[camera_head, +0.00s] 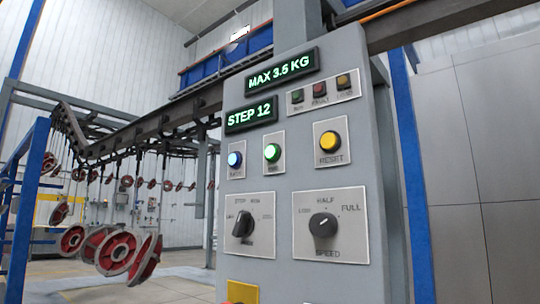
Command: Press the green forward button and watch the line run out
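The green forward button (272,153) is lit bright green on a white plate in the middle of the grey control panel (285,280); its small label is hard to read. A lit blue button (235,159) is to its left and a yellow RESET button (330,141) to its right. The overhead conveyor line (130,140) at the left carries red wheel-like parts (117,253) on hanging hooks. Neither of my grippers shows in the head view.
Displays read MAX 3.5 KG (282,69) and STEP 12 (251,115). A mode knob (243,225) and a SPEED knob (323,225) sit lower on the panel. Blue posts (412,180) stand at both sides. Something yellow (242,292) shows at the bottom edge.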

